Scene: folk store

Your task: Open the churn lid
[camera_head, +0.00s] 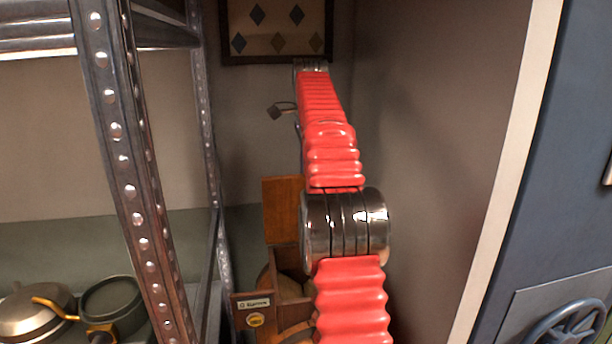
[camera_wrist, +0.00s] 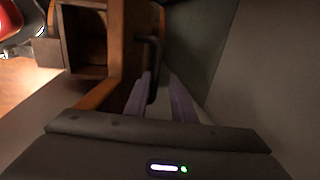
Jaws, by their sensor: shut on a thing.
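The wooden churn (camera_head: 243,326) stands low in the middle of the head view, partly behind my red arm. Its lid (camera_head: 281,209), an orange-brown panel, stands upright at the back of the box opening. In the wrist view the churn's square opening (camera_wrist: 87,68) shows dark inside, and the lid (camera_wrist: 130,55) stands beside it with a dark handle (camera_wrist: 153,55). My gripper (camera_wrist: 160,80) has its two purple fingers around the lower part of this handle and is shut on it. The gripper cannot be made out clearly in the head view.
A metal shelf rack (camera_head: 125,150) stands at the left, with pans (camera_head: 112,303) low behind its post. A grey wall is close on the right. A blue door (camera_head: 570,160) with a wheel (camera_head: 570,325) is at the far right. A framed picture (camera_head: 277,30) hangs behind.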

